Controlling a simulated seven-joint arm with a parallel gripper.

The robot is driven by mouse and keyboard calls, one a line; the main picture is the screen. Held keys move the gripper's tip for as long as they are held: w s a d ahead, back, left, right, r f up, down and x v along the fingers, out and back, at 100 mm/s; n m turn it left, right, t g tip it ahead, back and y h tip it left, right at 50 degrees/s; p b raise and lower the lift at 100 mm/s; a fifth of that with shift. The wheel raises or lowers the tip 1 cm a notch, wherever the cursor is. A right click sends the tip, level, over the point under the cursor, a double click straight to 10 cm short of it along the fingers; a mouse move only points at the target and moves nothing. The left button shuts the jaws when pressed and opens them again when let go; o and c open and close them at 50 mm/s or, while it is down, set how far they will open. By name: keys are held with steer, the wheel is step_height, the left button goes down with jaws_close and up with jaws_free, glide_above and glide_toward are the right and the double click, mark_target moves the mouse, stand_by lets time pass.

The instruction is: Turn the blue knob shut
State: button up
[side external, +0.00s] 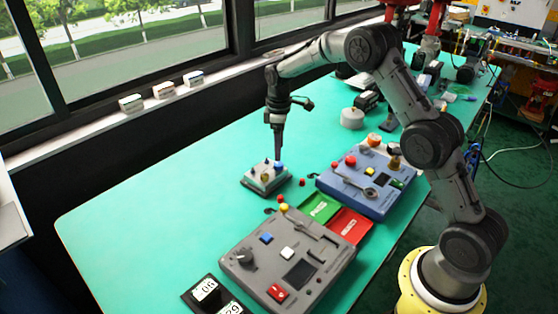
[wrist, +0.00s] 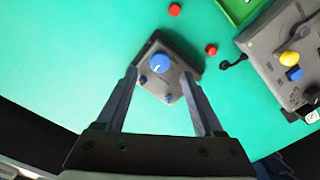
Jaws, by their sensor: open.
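The blue knob (wrist: 159,63) is round with a small white mark and sits on top of a small grey box (wrist: 154,87). In the side external view the box (side external: 258,187) stands on the green table, with the blue knob (side external: 279,167) on its top. Smaller blue parts also show on the box in the wrist view. My gripper (wrist: 159,74) is open, pointing down above the box, its fingers to either side of the knob in the picture. In the side external view my gripper (side external: 279,154) is right by the knob; whether it touches is unclear.
A grey control panel (side external: 325,253) and a blue control panel (side external: 360,205) lie to the right and front of the box. Green (side external: 319,208) and red (side external: 350,227) trays sit between them. Small red balls (wrist: 174,10) lie nearby. The table left of the box is clear.

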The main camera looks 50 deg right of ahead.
mark_target(279, 163)
steer(key=shift+f, duration=2.8)
steer(key=shift+c, duration=0.2)
jaws_close()
